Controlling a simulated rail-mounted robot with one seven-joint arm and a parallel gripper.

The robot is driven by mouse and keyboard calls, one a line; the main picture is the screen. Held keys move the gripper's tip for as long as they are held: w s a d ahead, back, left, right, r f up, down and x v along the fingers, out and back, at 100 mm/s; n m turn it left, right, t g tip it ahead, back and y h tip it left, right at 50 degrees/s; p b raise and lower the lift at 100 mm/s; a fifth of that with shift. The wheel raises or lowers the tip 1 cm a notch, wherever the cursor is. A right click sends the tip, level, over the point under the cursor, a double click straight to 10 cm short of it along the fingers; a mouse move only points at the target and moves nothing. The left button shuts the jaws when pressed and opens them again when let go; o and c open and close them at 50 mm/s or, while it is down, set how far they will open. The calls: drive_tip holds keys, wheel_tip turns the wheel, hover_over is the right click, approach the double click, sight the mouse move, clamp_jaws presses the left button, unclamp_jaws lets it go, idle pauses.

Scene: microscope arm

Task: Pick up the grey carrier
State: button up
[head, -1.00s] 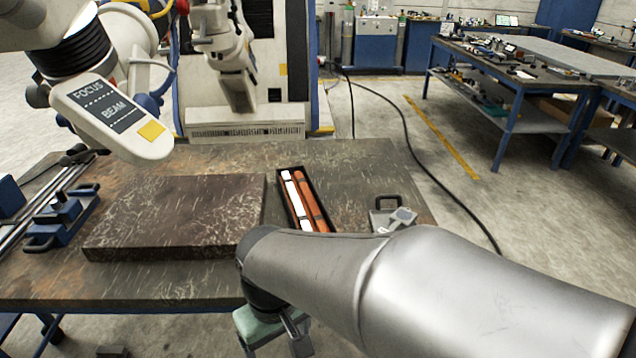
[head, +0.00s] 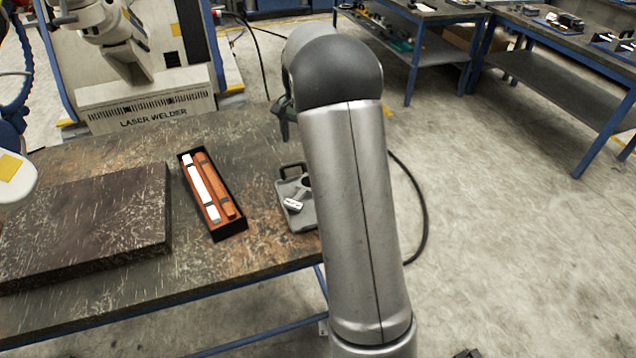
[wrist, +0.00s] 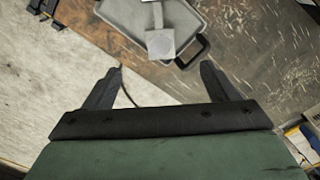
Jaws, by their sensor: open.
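The grey carrier (head: 304,218), a shallow tray with a dark loop handle (head: 291,170) at its far end, lies on the worn table near its right edge. My arm hides part of its right side. In the wrist view the carrier (wrist: 120,12) is at the top, its handle (wrist: 197,52) towards my fingers. A pale grey piece with a square face (wrist: 161,43) lies in it. My gripper (wrist: 161,67) is open and empty, apart from the carrier, with the handle just ahead of the fingertips. In the head view my arm mostly hides the gripper.
A black box (head: 229,230) with orange and white bars lies left of the carrier. A thick dark plate (head: 90,220) lies further left. The laser welder (head: 150,105) stands behind the table. Open floor (head: 500,230) lies to the right.

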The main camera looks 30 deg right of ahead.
drive_tip(key=p, duration=0.2)
hover_over(304, 188)
drive_tip(key=f, duration=1)
drive_tip(key=shift+w+f, duration=0.2)
drive_tip(key=shift+f, duration=0.15)
drive_tip(key=shift+s+f+p, duration=0.2)
drive_tip(key=shift+f+p, duration=0.6)
drive_tip(key=shift+f, duration=1.95)
drive_tip(key=c, duration=1.2)
